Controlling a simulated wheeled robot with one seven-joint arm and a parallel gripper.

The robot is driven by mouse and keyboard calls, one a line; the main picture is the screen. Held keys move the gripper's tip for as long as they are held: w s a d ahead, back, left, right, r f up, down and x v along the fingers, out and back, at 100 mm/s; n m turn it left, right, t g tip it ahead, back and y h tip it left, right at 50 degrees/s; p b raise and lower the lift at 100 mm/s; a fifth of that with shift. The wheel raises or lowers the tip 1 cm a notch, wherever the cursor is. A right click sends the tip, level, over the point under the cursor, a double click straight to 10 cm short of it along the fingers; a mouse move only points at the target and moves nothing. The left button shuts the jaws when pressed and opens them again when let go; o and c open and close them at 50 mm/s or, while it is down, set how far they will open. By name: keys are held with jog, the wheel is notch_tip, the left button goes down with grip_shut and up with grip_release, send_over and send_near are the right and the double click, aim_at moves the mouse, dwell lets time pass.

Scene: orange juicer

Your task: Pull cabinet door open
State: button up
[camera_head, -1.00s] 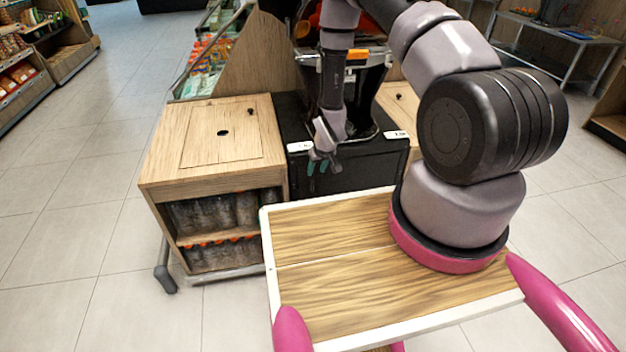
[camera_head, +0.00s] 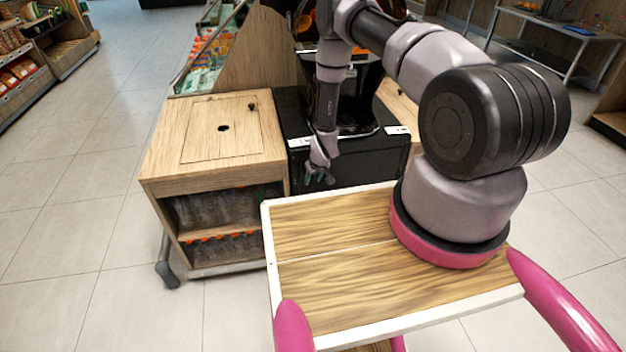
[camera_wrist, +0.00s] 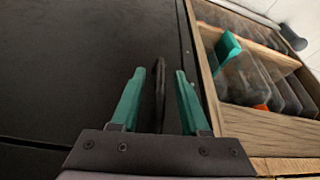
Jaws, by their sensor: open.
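The black cabinet (camera_head: 375,163) stands in the middle, below the juicer, with its front towards me. In the wrist view its flat black door (camera_wrist: 80,65) fills the left side, and a vertical seam runs along its edge beside the wooden shelf unit. A thin dark handle (camera_wrist: 159,85) shows between the two teal fingers. My gripper (camera_wrist: 158,88) is open, with one finger on each side of the handle and a gap visible on both sides. In the head view my gripper (camera_head: 318,178) hangs in front of the cabinet; the handle cannot be made out there.
A wooden shelf unit (camera_head: 158,165) with bottles stands directly left of the cabinet; its shelf and a teal item (camera_wrist: 226,47) show close to the right finger. My wooden tray-like base top lies in front. Open floor (camera_head: 70,220) is at left.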

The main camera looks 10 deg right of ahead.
grip_shut()
dwell(1.4)
